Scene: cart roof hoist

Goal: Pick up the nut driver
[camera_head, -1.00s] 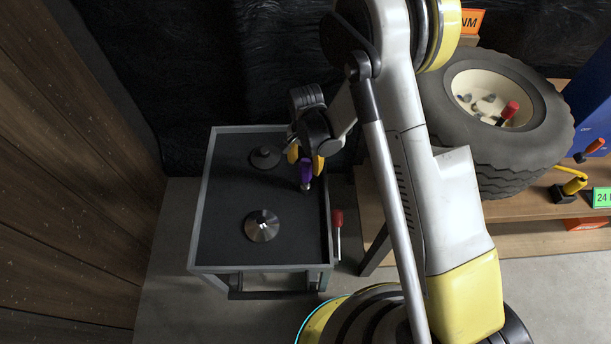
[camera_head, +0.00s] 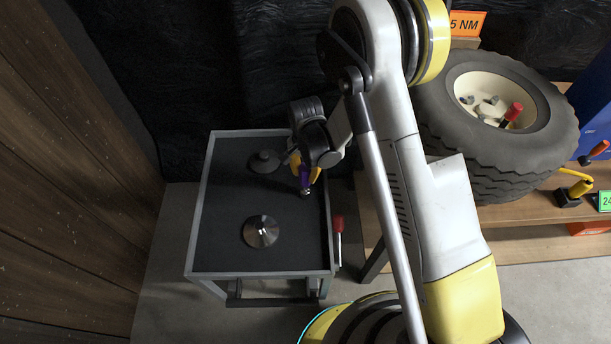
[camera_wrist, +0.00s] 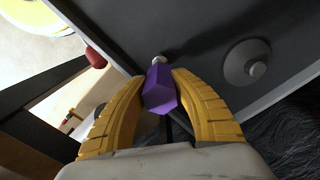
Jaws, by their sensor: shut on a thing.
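The nut driver shows in the wrist view as a purple faceted handle (camera_wrist: 159,88) with a pale metal tip, between the two yellow fingers. In the head view its purple handle (camera_head: 304,179) is over the right part of the cart's dark top. My gripper (camera_head: 307,172) is shut on the handle; in the wrist view its yellow fingers (camera_wrist: 160,95) press on both sides of it. The driver's tip points down toward the cart top. I cannot tell how far the tip is from the surface.
The grey-framed cart (camera_head: 195,235) carries a shiny metal cone disc (camera_head: 261,232) and a dark knobbed disc (camera_head: 265,161). A red-handled lever (camera_head: 338,223) is at its right side. A big tyre (camera_head: 500,165) lies on a wooden bench (camera_head: 520,237) at right.

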